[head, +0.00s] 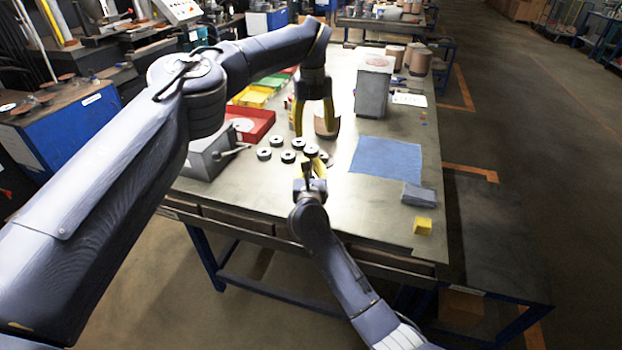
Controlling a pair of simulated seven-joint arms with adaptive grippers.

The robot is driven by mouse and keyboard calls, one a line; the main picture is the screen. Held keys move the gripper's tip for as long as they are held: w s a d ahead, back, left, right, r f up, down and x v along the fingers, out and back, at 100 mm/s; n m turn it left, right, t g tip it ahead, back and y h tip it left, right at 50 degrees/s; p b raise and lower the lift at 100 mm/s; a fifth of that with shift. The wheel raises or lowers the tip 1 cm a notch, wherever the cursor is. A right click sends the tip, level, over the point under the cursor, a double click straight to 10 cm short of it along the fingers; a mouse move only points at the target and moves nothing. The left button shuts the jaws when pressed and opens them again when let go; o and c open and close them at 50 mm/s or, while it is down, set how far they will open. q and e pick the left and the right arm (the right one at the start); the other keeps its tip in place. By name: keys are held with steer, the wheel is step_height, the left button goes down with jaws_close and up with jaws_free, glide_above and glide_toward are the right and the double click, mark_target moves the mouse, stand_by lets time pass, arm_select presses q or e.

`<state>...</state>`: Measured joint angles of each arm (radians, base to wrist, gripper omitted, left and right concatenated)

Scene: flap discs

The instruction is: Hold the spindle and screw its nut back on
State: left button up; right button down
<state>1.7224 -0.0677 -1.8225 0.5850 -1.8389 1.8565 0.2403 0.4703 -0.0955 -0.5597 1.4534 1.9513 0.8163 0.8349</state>
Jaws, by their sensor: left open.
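Several small dark discs with pale centres lie on the metal workbench, one of them at the left (264,154). Another disc (311,150) shows just beyond the tips of my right gripper (312,168). My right gripper reaches in from the front edge. Its yellow fingers partly hide what is between them, so I cannot tell whether it touches or holds anything. My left gripper (313,122) points down above the discs, open, with its yellow-lined fingers spread. I cannot make out the spindle or its nut at this size; they may be hidden by the grippers.
A grey box with a lever (208,152) and a red tray (249,123) stand left. A brown cylinder (326,124) is behind my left gripper. A tall grey box (372,88) stands behind. The blue cloth (386,158) lies flat right, near a grey block (418,195) and yellow block (423,226).

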mark_target(311, 149)
arm_select(q)
steer(key=n, duration=1.2)
steer(key=shift+a+r, duration=0.2)
steer(key=n, duration=0.6)
steer(key=shift+a+n, duration=0.1)
steer(key=shift+n, duration=0.2)
steer(key=n, duration=0.4)
steer(key=shift+a, duration=0.1)
steer(key=n, duration=0.3)
steer(key=shift+f, duration=0.1)
steer(key=shift+f, duration=3.85)
